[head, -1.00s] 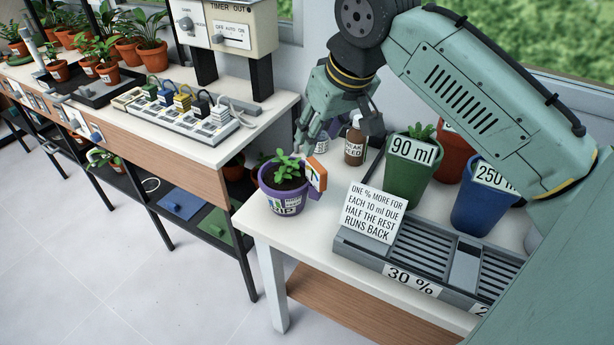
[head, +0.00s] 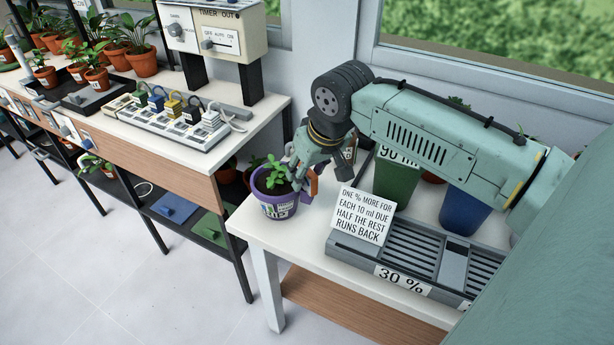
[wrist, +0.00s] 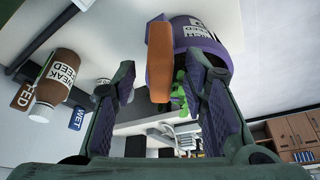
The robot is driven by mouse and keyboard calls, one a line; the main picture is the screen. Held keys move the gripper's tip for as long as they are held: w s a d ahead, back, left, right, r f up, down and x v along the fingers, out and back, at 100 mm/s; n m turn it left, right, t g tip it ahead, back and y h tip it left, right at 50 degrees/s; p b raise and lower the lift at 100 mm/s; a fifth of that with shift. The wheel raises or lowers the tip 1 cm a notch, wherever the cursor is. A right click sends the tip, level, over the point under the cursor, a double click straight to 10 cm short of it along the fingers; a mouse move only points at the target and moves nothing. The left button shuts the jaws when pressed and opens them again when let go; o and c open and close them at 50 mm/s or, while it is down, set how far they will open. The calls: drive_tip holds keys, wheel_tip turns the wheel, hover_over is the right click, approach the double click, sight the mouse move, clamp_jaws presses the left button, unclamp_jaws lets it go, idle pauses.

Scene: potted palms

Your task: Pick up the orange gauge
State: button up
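The orange gauge (head: 311,184) stands at the right side of the purple pot (head: 279,207), partly hidden by my fingers in the head view. In the wrist view the gauge (wrist: 160,58) shows as an orange slab beside the purple pot (wrist: 198,36). My gripper (head: 304,178) is lowered over the gauge. In the wrist view its two fingers (wrist: 158,80) are apart, one on each side of the gauge. A gap shows on the left; the right finger is close, and I cannot tell if it touches.
A brown bottle (wrist: 62,80) lies to the left in the wrist view, with a blue "WET" tag (wrist: 77,118). A sign (head: 362,214), a grey slotted tray (head: 408,262), a green pot (head: 396,182) and a blue pot (head: 464,210) stand to the right.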

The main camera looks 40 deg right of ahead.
drive_tip(key=shift+c, duration=0.4)
clamp_jaws()
drive_tip(key=shift+w+r, duration=0.1)
drive_tip(key=shift+r, duration=0.05)
